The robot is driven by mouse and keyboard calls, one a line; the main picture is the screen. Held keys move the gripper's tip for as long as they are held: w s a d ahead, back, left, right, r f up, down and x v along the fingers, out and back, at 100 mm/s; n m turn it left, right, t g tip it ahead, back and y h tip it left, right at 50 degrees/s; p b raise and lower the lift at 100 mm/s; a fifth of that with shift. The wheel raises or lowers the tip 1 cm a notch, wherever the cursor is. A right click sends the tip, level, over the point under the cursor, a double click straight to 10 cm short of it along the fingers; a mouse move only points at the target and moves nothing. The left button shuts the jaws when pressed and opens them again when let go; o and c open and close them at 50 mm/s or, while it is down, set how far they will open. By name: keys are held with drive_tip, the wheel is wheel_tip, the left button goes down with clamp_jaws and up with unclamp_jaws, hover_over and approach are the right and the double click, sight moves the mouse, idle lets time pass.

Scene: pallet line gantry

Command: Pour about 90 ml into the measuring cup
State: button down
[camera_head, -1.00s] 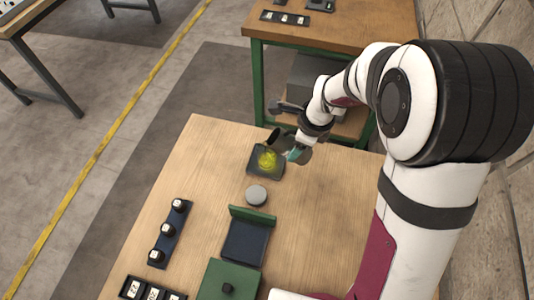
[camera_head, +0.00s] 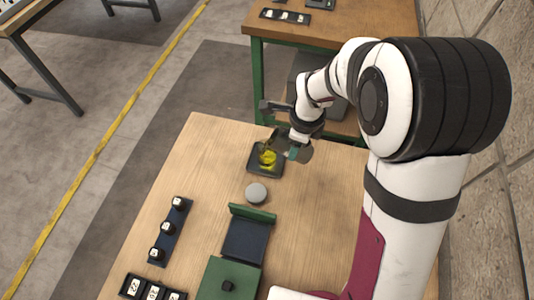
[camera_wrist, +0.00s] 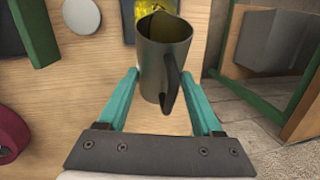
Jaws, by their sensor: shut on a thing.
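The measuring cup (camera_head: 267,158) is clear with yellow liquid in it and stands on a dark square tray (camera_head: 257,172) near the far edge of the table. I cannot read its level. My gripper (camera_wrist: 160,76) has teal fingers and is shut on a dark grey jug (camera_wrist: 165,55), one finger on each side, with the jug's handle facing my wrist. In the head view the jug (camera_head: 281,135) is small, partly hidden by my gripper, and close beside and above the cup. In the wrist view yellow shows behind the jug's rim. I cannot tell whether liquid is flowing.
A grey round disc (camera_head: 256,193) lies near the tray. A dark plate with a green upright edge (camera_head: 246,240), a green block (camera_head: 228,280) and a rack of small labelled pieces (camera_head: 168,240) stand closer. Another bench (camera_head: 350,22) stands behind.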

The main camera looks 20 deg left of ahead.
drive_tip(key=shift+a+r+h+p, duration=0.3)
drive_tip(key=shift+r+h+p, duration=0.3)
drive_tip(key=shift+h+p, duration=0.4)
idle(0.5)
drive_tip(key=shift+d+f+y, duration=0.6)
drive_tip(key=shift+y, duration=0.4)
drive_tip(key=shift+s+a+r+y, duration=0.1)
drive_tip(key=shift+y, duration=0.3)
drive_tip(key=shift+b, duration=0.35)
drive_tip(key=shift+y, duration=0.3)
drive_tip(key=shift+d+f+y+b, duration=0.25)
drive_tip(key=shift+f+y+b, duration=0.05)
drive_tip(key=shift+y+b, duration=0.5)
drive_tip(key=shift+s+d+m+y+b, duration=0.15)
drive_tip(key=shift+m+y+b, duration=0.2)
drive_tip(key=shift+y, duration=0.25)
drive_tip(key=shift+d+f+y, duration=0.15)
drive_tip(key=shift+f+y, duration=0.4)
drive_tip(key=shift+y, duration=0.05)
